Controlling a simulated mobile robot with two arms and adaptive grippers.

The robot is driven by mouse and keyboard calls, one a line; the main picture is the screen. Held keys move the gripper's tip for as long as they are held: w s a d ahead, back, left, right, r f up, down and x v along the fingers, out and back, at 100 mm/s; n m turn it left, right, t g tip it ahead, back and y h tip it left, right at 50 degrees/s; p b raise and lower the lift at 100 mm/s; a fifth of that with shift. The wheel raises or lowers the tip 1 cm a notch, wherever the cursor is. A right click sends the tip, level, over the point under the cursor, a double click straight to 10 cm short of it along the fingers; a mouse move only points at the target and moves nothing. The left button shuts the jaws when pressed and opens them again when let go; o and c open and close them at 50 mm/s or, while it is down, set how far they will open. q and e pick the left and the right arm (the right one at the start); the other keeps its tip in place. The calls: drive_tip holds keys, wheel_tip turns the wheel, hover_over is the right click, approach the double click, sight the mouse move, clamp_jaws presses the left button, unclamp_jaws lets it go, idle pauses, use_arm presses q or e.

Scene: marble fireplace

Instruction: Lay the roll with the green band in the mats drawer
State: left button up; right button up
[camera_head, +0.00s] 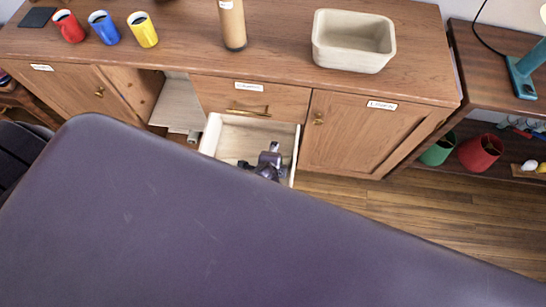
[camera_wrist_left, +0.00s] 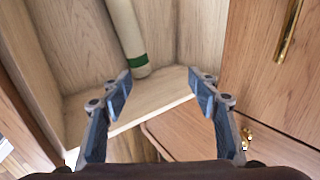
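The roll with the green band (camera_wrist_left: 128,35) is pale. In the left wrist view it lies inside the open drawer, its green-banded end close to the side wall; I cannot tell if it lies quite flat. The open drawer (camera_head: 232,124) is in the middle of the sideboard in the head view; its front part is hidden. My left gripper (camera_head: 268,160) is over the right part of this drawer. In the left wrist view the left gripper (camera_wrist_left: 160,84) has its fingers wide apart with nothing between them, near the roll's banded end. My right gripper is not in view.
A closed drawer (camera_head: 215,92) with a brass handle is above the open one. A closed cabinet door (camera_head: 355,135) is right of it, an open compartment (camera_head: 178,108) left. On top stand several mugs (camera_head: 105,28), a tan cylinder (camera_head: 232,25) and a beige bin (camera_head: 353,42).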

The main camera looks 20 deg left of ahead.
use_arm(q)
drive_tip(key=v, duration=1.2)
idle(0.7)
drive_tip(key=shift+s, duration=0.1)
